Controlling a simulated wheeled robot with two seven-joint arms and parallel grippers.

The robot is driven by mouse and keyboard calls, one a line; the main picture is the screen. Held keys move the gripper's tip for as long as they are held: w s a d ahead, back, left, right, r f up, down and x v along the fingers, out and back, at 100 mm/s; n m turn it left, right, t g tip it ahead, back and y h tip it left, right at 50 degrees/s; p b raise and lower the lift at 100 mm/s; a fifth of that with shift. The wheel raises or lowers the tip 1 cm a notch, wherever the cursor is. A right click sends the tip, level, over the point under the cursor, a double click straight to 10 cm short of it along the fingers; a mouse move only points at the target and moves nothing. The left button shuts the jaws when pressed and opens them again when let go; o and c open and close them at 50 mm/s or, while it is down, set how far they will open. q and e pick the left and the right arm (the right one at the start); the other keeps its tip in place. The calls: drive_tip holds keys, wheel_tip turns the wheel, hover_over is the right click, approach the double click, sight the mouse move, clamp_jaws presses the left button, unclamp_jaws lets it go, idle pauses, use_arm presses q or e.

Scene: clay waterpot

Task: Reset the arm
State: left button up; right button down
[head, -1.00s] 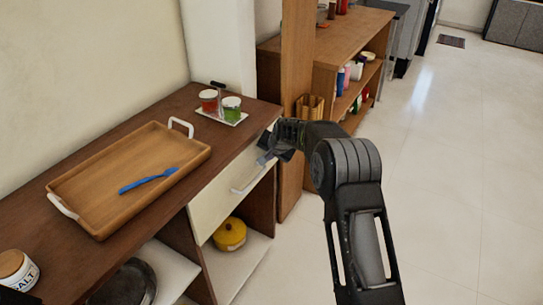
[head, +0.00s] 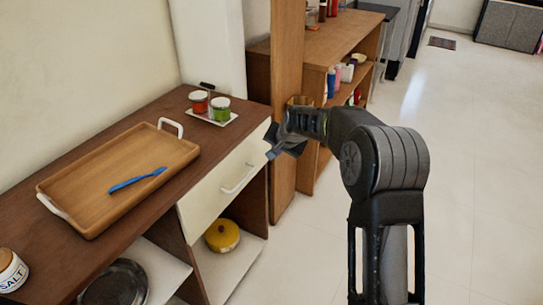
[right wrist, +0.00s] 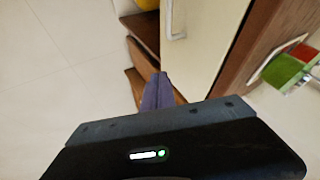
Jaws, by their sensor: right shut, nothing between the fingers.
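My right arm comes in from the lower right in the head view. Its gripper (head: 274,146) is beside the right front corner of the wooden counter, near the white drawer front (head: 225,185). In the right wrist view, the gripper's fingers (right wrist: 157,90) are together with nothing between them. The drawer handle (head: 238,179) is apart from the gripper; it also shows in the right wrist view (right wrist: 177,37). My left gripper is not in view.
The counter (head: 135,122) bears a wooden tray (head: 75,219) with a blue utensil (head: 137,180), and a small white tray (head: 226,121) with two jars. A yellow pot (head: 222,236) sits on the shelf below. A wooden shelf unit (head: 345,42) stands behind. Open floor lies right.

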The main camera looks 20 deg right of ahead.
drive_tip(key=shift+s+r, duration=0.4)
drive_tip(key=s+a+f+n+g+y+p, duration=0.1)
drive_tip(key=s+a+f+n, duration=0.2)
drive_tip(key=s+a+f, duration=0.35)
drive_tip(key=s+a+f+n+y+p, duration=0.1)
drive_tip(key=s+a+f+n+p, duration=0.2)
drive_tip(key=a+f, duration=0.7)
drive_tip(key=s+a+f+g+y+p, duration=0.1)
drive_tip(key=s+a+f+g, duration=0.1)
drive_tip(key=s, duration=0.8)
drive_tip(key=s+a+f+n+g+y+p, duration=0.1)
drive_tip(key=s+a+f, duration=0.3)
drive_tip(key=s, duration=0.6)
drive_tip(key=s+a+f+n+g+p, duration=0.1)
drive_tip(key=s+a+f+g, duration=0.1)
drive_tip(key=s+a, duration=0.4)
drive_tip(key=s, duration=0.5)
drive_tip(key=shift+a+f+g+y, duration=0.25)
drive_tip(key=shift+f+g+y, duration=0.05)
drive_tip(key=shift+f+y, duration=0.1)
